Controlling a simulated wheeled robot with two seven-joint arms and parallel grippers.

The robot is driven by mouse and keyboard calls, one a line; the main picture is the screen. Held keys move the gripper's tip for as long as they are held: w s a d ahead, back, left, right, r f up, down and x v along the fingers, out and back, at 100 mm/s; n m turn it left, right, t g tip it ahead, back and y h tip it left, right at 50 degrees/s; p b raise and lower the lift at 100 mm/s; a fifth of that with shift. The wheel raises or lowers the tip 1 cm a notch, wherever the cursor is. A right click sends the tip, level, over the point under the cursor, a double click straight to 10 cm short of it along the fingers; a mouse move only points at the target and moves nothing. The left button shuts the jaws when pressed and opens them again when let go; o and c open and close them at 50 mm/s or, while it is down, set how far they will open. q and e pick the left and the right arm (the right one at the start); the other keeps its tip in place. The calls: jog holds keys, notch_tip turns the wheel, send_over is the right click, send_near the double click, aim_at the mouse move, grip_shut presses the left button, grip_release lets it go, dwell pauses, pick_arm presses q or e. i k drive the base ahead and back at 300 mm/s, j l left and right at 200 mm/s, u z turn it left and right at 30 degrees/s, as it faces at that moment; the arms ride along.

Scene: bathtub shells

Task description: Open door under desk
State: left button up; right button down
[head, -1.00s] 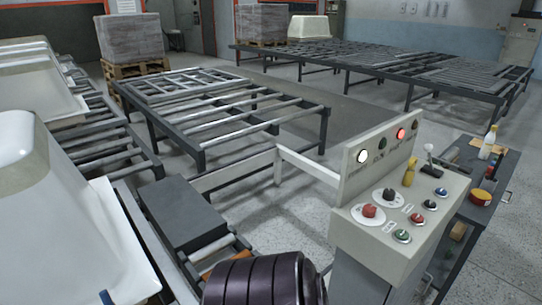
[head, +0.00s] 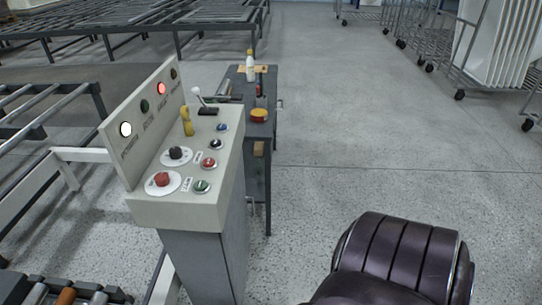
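A dark grey desk (head: 262,156) stands behind the control console in the head view. Its narrow side and part of its top show, with a small handle on its right edge. The space under the desk is mostly hidden by the console, and I cannot make out the door's front. Neither of my grippers is in view.
A beige control console (head: 190,200) with buttons and a lever stands left of centre. A dark padded seat (head: 395,262) is at the bottom right. Roller frames (head: 130,30) fill the upper left. Wheeled racks (head: 480,70) stand at the upper right. The speckled floor between is clear.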

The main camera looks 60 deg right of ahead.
aim_at(235, 235)
jog(key=z, duration=1.45)
